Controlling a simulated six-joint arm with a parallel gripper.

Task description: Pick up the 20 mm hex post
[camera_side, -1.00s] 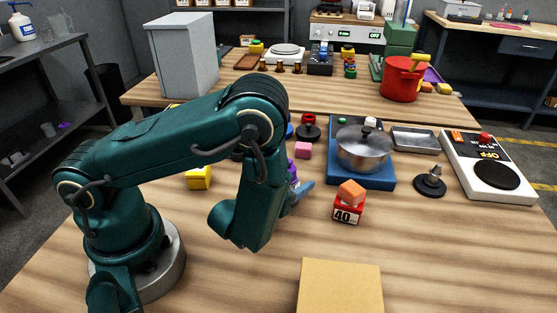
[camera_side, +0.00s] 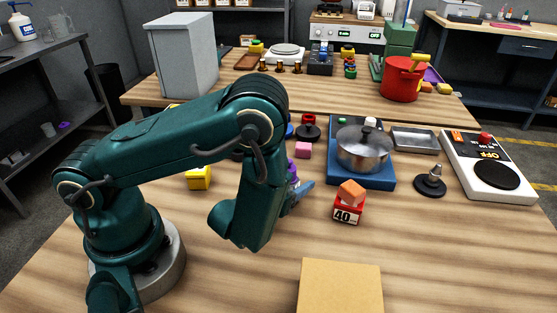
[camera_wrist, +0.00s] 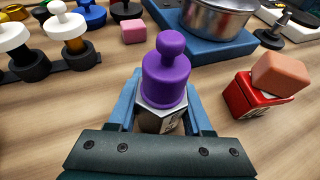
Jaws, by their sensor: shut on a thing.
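The hex post, a purple knob on a grey hexagonal base (camera_wrist: 166,76), stands upright between the blue fingers of my gripper (camera_wrist: 162,108) in the wrist view. The fingers are shut on the grey base, which carries a small marking too small to read. In the side view only a bit of the purple knob (camera_side: 293,170) shows, behind my arm, and my gripper (camera_side: 301,196) is mostly hidden there. Whether the base touches the table cannot be told.
A red block marked 40 (camera_side: 347,215) with an orange block (camera_side: 351,192) tilted on it stands right of my gripper. Behind are a pink block (camera_side: 303,150) and a pot (camera_side: 362,150) on a blue base. A cardboard box (camera_side: 340,288) is at the front.

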